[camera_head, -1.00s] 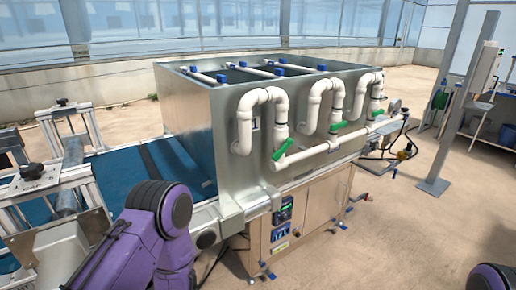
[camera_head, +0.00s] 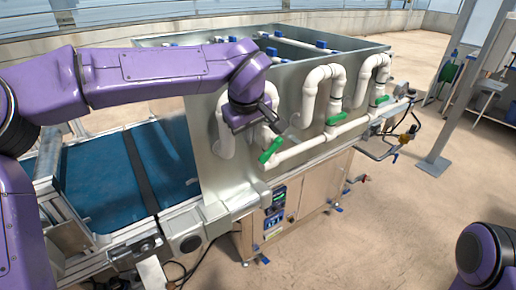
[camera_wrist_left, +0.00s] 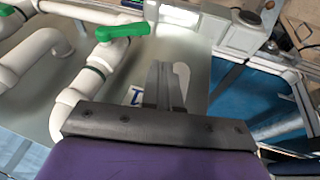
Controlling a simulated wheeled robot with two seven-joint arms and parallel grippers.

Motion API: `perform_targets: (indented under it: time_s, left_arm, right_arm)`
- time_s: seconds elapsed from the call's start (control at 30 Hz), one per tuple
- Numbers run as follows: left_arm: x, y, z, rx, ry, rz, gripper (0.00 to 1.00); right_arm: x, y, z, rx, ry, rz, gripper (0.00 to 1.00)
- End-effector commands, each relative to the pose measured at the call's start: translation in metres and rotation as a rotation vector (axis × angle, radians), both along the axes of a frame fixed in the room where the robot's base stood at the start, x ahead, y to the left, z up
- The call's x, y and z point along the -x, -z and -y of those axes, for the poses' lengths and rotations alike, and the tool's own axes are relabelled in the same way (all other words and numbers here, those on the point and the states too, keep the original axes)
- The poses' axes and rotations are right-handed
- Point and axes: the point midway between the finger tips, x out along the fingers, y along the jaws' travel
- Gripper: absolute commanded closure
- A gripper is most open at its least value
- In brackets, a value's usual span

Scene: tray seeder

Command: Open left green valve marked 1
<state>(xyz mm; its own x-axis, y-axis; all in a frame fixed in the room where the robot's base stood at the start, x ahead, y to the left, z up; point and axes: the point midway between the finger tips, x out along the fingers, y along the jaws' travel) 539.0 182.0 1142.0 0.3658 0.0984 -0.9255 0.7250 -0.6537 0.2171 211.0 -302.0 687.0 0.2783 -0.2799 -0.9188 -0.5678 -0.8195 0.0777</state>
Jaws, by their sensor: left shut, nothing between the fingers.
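The left green valve handle (camera_head: 271,150) sits on a white pipe at the left of the metal tank's front face. It also shows in the left wrist view (camera_wrist_left: 122,31), at the upper left. My left gripper (camera_head: 272,112) is shut and empty, just above the handle and apart from it. In the left wrist view my fingers (camera_wrist_left: 165,75) point toward the tank wall, right of and below the handle. A partly covered label (camera_wrist_left: 135,95) lies behind the fingers; its mark is hard to read. My right gripper is out of view.
A middle green handle (camera_head: 336,119) and a right one (camera_head: 379,100) sit on the same pipework. The metal tank (camera_head: 205,130) stands over a blue conveyor belt (camera_head: 110,180). A control panel (camera_head: 275,205) is below.

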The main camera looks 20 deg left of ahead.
Motion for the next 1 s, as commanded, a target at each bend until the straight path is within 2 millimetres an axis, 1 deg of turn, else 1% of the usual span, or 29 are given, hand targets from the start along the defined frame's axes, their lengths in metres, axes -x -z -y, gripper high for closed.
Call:
perform_targets:
  time_s: [0.03, 0.2, 0.4, 0.53, 0.87, 1.0]
  left_arm:
    - [-0.006, 0.013, -0.002, -0.002, -0.002, -0.007, 1.00]
    - [-0.021, 0.046, -0.004, -0.004, -0.002, -0.008, 1.00]
    - [-0.034, 0.068, 0.007, -0.003, -0.002, -0.005, 1.00]
    - [-0.037, 0.073, 0.009, -0.002, -0.003, -0.004, 1.00]
    - [-0.037, 0.074, 0.009, -0.001, -0.002, -0.002, 1.00]
    - [-0.038, 0.077, 0.013, 0.009, 0.006, 0.011, 1.00]
  right_arm:
    - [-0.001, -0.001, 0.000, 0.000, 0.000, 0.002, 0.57]
    - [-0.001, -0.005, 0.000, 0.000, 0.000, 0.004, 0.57]
    - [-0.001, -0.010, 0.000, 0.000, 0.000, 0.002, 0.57]
    - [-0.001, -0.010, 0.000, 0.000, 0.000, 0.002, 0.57]
    - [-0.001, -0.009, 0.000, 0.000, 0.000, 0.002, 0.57]
    - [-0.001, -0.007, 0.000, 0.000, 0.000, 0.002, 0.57]
